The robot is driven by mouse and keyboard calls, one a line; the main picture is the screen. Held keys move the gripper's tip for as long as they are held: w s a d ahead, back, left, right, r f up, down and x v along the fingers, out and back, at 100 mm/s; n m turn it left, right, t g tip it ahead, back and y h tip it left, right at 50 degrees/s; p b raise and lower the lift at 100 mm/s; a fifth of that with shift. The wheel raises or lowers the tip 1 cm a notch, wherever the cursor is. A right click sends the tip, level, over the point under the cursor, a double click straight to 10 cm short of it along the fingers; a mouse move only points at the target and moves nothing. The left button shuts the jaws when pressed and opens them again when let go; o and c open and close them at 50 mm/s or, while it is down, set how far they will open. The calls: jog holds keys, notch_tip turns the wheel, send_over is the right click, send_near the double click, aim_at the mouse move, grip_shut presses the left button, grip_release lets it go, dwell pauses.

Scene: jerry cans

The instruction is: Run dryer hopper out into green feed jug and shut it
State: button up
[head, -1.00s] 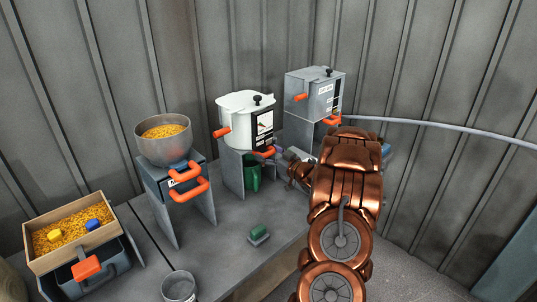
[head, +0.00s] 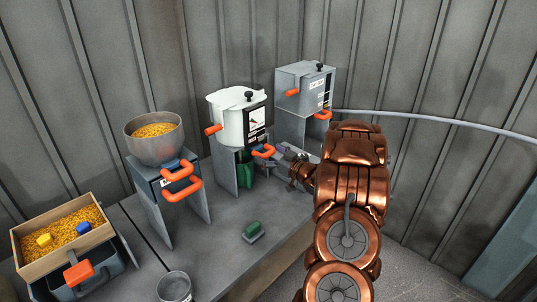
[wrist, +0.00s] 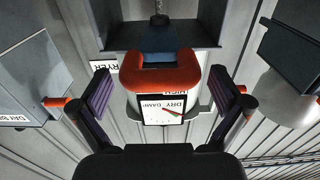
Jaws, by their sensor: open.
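The dryer hopper (head: 229,121) is a white vessel with a black-framed dry/damp gauge, standing on a grey stand. An orange lid-side handle (head: 213,129) sticks out at its left. Its lower orange outlet handle (head: 263,151) faces my gripper (head: 291,166). The green feed jug (head: 245,173) stands under the hopper, partly hidden by the stand; I cannot see into it. In the wrist view my gripper (wrist: 163,92) is open, its purple pads on either side of the orange U-shaped handle (wrist: 164,78), with gaps showing. The dryer label (wrist: 104,66) is partly covered.
A grey bin (head: 297,90) stands at the back right, and a steel bowl hopper (head: 154,148) with orange handles at the left. A wooden grain tray (head: 30,262), a metal cup (head: 173,288) and a green-topped block (head: 252,232) are nearer. A pale hose (head: 430,119) runs along the wall.

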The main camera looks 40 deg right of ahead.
jog(key=s, duration=1.2)
jog(key=shift+d, duration=0.35)
dwell(0.5)
